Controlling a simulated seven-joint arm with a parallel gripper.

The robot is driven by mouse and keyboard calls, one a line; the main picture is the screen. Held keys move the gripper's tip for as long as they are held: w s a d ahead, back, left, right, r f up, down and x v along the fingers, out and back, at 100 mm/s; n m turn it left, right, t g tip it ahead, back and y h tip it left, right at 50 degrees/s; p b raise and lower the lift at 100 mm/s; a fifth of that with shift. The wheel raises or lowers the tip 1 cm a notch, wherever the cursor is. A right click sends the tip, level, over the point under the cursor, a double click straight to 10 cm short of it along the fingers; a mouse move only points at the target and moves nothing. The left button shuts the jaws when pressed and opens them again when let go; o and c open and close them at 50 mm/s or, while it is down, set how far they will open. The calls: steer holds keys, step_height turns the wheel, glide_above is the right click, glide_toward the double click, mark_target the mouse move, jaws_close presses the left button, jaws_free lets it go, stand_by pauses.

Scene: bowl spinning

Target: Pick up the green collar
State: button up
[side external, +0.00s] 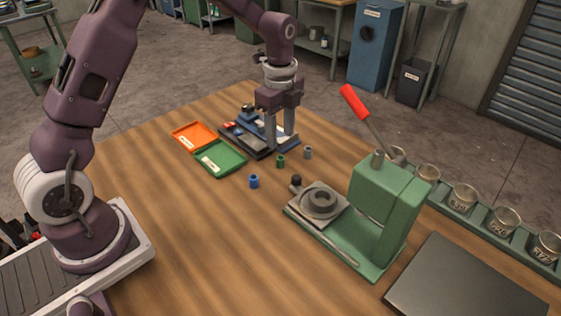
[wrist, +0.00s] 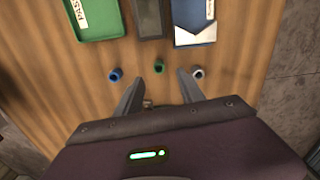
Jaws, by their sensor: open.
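The green collar (side external: 280,161) is a small ring-like piece on the wooden table, between a blue collar (side external: 254,181) and a grey collar (side external: 308,152). In the wrist view the green collar (wrist: 159,66) lies ahead of the fingertips, near the middle of the gap between them. The blue collar (wrist: 116,74) is to its left and the grey collar (wrist: 198,72) to its right. My gripper (side external: 280,148) points down and is open and empty. It also shows in the wrist view (wrist: 160,90), with its two fingers spread.
A green tray (side external: 220,172) and an orange tray (side external: 195,122) lie to the left of the collars in the side view. A dark tray (wrist: 147,17) and a blue tray (wrist: 194,40) are beyond them in the wrist view. A green press (side external: 378,205) with a red-handled lever stands right.

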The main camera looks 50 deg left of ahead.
mark_target(281, 157)
step_height(281, 157, down, 8)
steer(key=shift+d+r, duration=0.1)
steer(key=shift+d, duration=0.05)
jaws_close()
